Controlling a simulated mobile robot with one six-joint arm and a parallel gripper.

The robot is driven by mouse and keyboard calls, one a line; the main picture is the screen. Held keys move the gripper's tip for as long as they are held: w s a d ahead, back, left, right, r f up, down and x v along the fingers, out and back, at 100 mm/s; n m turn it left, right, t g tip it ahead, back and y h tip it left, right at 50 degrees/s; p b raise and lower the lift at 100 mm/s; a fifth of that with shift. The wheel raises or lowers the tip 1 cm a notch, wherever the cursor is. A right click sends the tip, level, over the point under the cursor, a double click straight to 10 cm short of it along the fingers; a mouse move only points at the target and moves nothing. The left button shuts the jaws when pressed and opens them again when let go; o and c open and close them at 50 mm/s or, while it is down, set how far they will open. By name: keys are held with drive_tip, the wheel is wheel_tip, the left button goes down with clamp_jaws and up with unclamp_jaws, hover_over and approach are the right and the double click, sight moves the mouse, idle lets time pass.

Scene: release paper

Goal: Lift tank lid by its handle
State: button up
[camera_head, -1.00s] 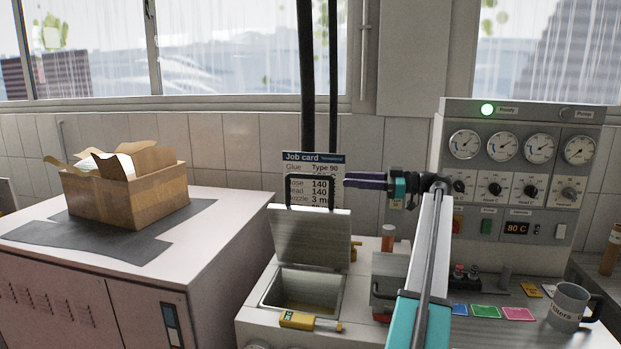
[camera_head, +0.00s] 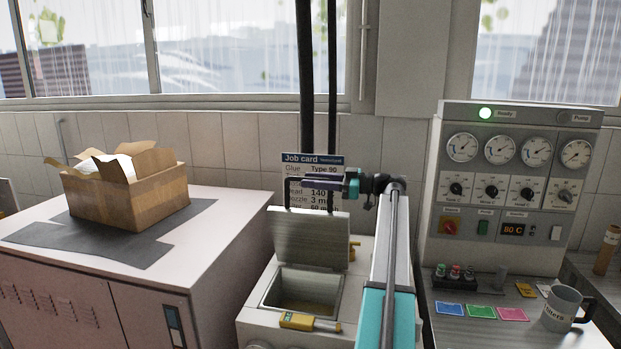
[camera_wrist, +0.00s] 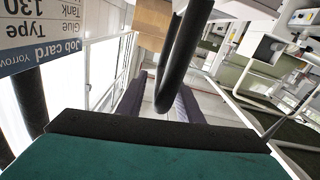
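The tank lid (camera_head: 309,238) stands raised and tilted back behind the tank opening (camera_head: 300,291). Its black handle (camera_head: 289,190) rises from the lid's top edge, in front of the job card. My gripper (camera_head: 318,184) reaches in from the right at the handle's height, overlapping its top bar. In the wrist view, the thick black handle bar (camera_wrist: 184,50) runs down between my two purple fingers (camera_wrist: 159,100). The fingers stand apart, with a visible gap; I see no firm closure on the bar.
A yellow tool (camera_head: 297,320) lies on the tank's front edge. The job card (camera_head: 314,162) is behind the handle. An open carton (camera_head: 130,200) stands on the left cabinet. The control panel (camera_head: 512,190) and a mug (camera_head: 563,308) are at right.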

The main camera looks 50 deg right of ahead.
drive_tip(key=shift+w+a, duration=0.25)
drive_tip(key=shift+w, duration=0.15)
clamp_jaws()
